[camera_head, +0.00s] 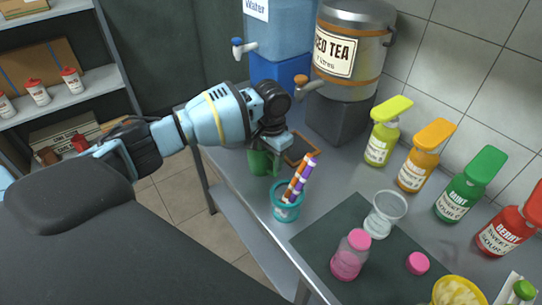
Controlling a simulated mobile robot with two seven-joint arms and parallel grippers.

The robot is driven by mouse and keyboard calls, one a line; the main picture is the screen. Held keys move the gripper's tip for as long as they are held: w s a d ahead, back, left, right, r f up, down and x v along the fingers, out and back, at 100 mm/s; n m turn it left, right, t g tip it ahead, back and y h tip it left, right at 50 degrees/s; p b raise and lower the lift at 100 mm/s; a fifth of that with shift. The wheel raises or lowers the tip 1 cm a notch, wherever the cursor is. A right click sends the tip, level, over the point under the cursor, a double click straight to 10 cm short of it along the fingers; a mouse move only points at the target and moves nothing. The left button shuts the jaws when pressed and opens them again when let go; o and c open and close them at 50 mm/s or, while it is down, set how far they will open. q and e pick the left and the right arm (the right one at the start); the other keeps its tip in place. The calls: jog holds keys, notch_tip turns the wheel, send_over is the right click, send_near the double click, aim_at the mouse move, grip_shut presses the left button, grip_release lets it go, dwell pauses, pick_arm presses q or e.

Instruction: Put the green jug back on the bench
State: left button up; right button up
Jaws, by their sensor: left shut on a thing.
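The green jug (260,164) is at the left part of the grey metal bench (325,188), near its front edge. My left gripper (268,148) is over the jug and shut on it, hiding its upper part. The jug looks upright, but I cannot tell whether its base touches the bench. My right gripper is not in view.
A teal cup (287,207) with striped straws stands close right of the jug. Behind are a blue water dispenser (278,32) and an iced tea dispenser (350,45). A glass (385,213), pink bottle (351,256) and several syrup bottles stand to the right.

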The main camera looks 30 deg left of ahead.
pick_arm(q)
jog(key=o, duration=1.5)
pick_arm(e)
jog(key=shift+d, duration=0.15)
pick_arm(q)
jog(key=shift+r, duration=0.15)
jog(key=shift+d+r+p, duration=0.1)
jog(key=shift+r+p, duration=0.4)
jog(key=shift+r, duration=5.55)
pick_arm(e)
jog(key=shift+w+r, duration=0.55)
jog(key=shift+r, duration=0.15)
